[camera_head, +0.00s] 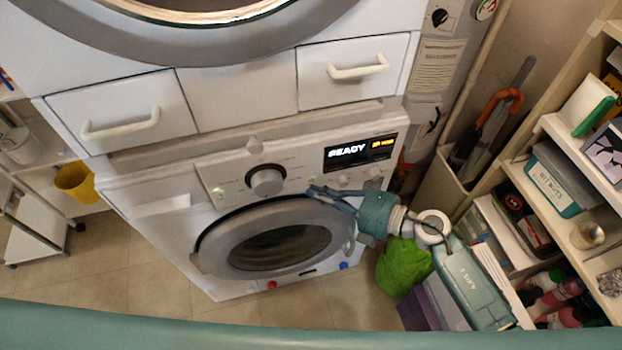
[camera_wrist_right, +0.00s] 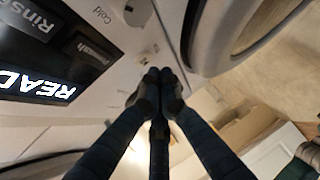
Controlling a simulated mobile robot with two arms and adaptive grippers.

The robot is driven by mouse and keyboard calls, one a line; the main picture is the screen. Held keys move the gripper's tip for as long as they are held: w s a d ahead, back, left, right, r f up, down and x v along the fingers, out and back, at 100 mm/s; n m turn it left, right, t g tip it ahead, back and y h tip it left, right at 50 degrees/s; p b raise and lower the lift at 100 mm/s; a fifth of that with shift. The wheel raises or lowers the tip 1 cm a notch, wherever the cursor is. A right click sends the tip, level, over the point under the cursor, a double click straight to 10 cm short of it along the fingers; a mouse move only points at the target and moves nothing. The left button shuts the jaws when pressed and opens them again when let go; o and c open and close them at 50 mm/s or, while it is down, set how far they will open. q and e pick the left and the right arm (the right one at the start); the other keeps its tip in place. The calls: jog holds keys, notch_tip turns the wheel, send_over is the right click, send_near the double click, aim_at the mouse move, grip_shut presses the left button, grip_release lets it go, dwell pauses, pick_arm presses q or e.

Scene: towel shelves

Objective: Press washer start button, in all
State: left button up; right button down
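The white washer (camera_head: 150,206) stands below a second machine, with its round door (camera_head: 214,246) closed. Its panel has a dial (camera_head: 267,181) and a lit display (camera_head: 360,151) reading READY; the display also shows in the right wrist view (camera_wrist_right: 38,84). Small round controls (camera_head: 343,180) sit under the display; which one is the start button cannot be told. My right gripper (camera_head: 313,191) is at the panel's lower edge, above the door and right of the dial. In the wrist view its fingers (camera_wrist_right: 160,86) are together and empty, close to the panel; contact is unclear. My left gripper is not in view.
Drawers with white handles (camera_head: 358,72) are above the washer. Shelves (camera_head: 556,130) with boxes and bottles stand at the right, near my right arm. A green bag (camera_head: 403,267) lies below that arm. A yellow bucket (camera_head: 76,181) is at the left. Tiled floor is free at the lower left.

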dwell(0.4)
jog(key=shift+w+a, duration=0.1)
jog(key=shift+w, duration=0.3)
